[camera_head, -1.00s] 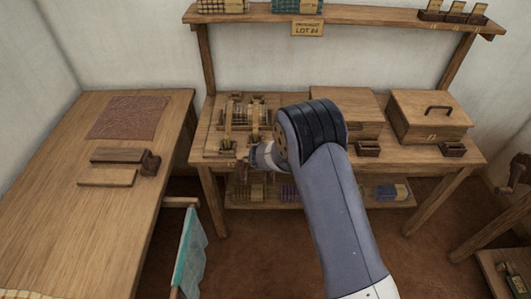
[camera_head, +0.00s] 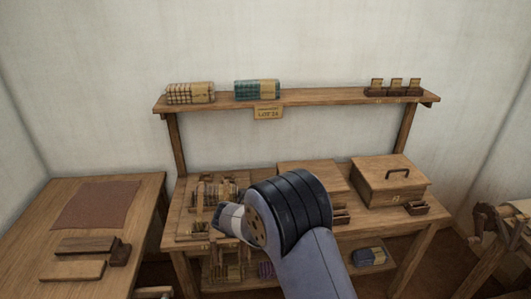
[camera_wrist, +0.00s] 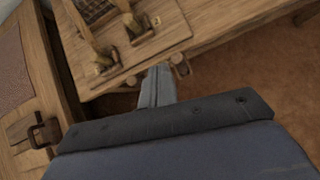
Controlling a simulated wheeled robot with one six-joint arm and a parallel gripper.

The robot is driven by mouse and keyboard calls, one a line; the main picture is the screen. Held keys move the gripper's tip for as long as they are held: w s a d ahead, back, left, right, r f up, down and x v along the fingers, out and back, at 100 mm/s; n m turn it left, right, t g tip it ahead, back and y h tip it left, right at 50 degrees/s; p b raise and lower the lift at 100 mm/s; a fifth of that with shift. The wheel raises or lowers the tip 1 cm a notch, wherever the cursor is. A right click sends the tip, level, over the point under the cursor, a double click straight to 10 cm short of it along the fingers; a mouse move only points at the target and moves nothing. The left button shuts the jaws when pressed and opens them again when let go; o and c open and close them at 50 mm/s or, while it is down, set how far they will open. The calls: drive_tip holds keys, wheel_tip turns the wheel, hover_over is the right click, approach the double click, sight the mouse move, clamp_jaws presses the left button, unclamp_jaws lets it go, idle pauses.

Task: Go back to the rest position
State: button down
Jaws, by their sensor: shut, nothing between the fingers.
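My arm reaches up in front of the workbench in the head view, and its thick wrist hides part of the bench front. In the wrist view my gripper (camera_wrist: 158,85) is shut and empty, its fingers together. It lies over or close to the front edge of the bench, beside the wooden board (camera_wrist: 130,60) with small fittings. I cannot tell whether it touches the bench. The wooden loom device on its board (camera_head: 205,205) stands at the bench's left end, left of my wrist in the head view.
A lidded wooden box (camera_head: 390,180) stands at the bench's right end. The shelf (camera_head: 320,97) above holds folded cloths (camera_head: 257,89) and small card holders (camera_head: 394,88). A side table (camera_head: 95,215) with a brown mat (camera_head: 97,205) stands left. Open floor shows right of the bench in the wrist view.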

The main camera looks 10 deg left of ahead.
wheel_tip(320, 180, down, 11)
drive_tip(key=w+b, duration=0.2)
drive_tip(key=shift+w+d, duration=0.25)
drive_tip(key=shift+d, duration=0.05)
idle(0.3)
drive_tip(key=shift+f, duration=0.1)
drive_tip(key=shift+d, duration=0.15)
